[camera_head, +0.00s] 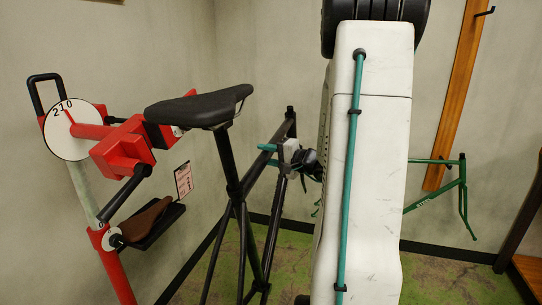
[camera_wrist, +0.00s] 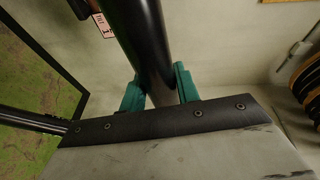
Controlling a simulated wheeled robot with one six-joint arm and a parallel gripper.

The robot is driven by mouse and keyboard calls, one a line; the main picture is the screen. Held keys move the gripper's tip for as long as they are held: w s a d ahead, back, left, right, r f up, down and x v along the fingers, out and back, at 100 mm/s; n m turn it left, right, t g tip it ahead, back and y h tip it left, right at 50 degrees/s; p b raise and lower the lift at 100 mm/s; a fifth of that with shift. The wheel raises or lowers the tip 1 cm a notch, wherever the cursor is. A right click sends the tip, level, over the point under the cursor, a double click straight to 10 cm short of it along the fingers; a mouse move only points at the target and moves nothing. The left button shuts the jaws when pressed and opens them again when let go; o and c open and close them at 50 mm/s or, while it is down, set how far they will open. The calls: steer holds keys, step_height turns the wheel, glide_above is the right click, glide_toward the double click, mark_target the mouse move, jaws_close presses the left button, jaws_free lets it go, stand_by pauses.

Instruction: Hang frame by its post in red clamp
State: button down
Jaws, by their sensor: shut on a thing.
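The black bike frame (camera_head: 272,232) with its black saddle (camera_head: 200,106) on top of the seat post (camera_head: 226,155) is held up, the post near upright. My gripper (camera_head: 270,154) has its teal fingers on a black tube of the frame, right of the post. In the wrist view the fingers of my gripper (camera_wrist: 159,88) stand either side of the thick black tube (camera_wrist: 143,40). The red clamp (camera_head: 122,148) is on the stand at left. The post shows to the right of the clamp's dark end, apart from it in the picture; the depth between them is unclear. The frame's lower end is cut off.
A white dial (camera_head: 72,135) sits behind the clamp. A wooden board (camera_head: 456,95) is on the wall.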

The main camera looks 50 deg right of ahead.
steer(key=w+a, duration=0.3)
steer(key=w, duration=0.5)
steer(key=shift+w+a+r, duration=0.15)
steer(key=shift+w+a, duration=0.15)
steer(key=shift+w, duration=0.05)
stand_by(1.0)
steer(key=shift+w, duration=0.1)
stand_by(0.8)
